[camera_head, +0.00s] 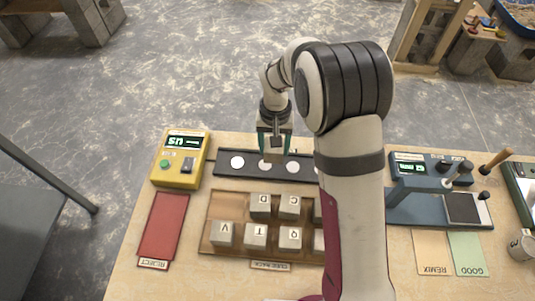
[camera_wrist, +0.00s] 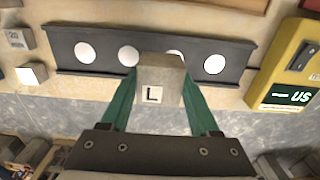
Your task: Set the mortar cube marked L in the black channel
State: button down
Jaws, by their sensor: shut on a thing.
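The mortar cube marked L (camera_wrist: 152,95) is a grey block with a white label. My gripper (camera_wrist: 158,88) is shut on it, with a green finger at each side. The black channel (camera_wrist: 106,62) is a long dark tray with several white round spots, and the cube overlaps its near edge and partly hides one spot. In the head view my gripper (camera_head: 273,150) is at the back edge of the channel (camera_head: 221,167), near its middle. Whether the cube touches the channel cannot be told. My arm hides the channel's right end.
A cube rack (camera_head: 228,200) with several lettered cubes stands in front of the channel. A yellow meter (camera_head: 180,160) and a red reject mat (camera_head: 165,225) are at left. A blue-grey tester (camera_head: 430,205), remix card (camera_head: 432,252) and green good card (camera_head: 467,253) are at right.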

aim_at(265, 149)
jog(key=shift+w+a+f, duration=0.2)
jog(key=shift+a+f, duration=0.7)
jog(key=shift+a, duration=0.3)
jog(key=shift+f, duration=1.85)
jog(key=shift+c, duration=0.6)
grip_release()
jog(key=shift+f, duration=0.1)
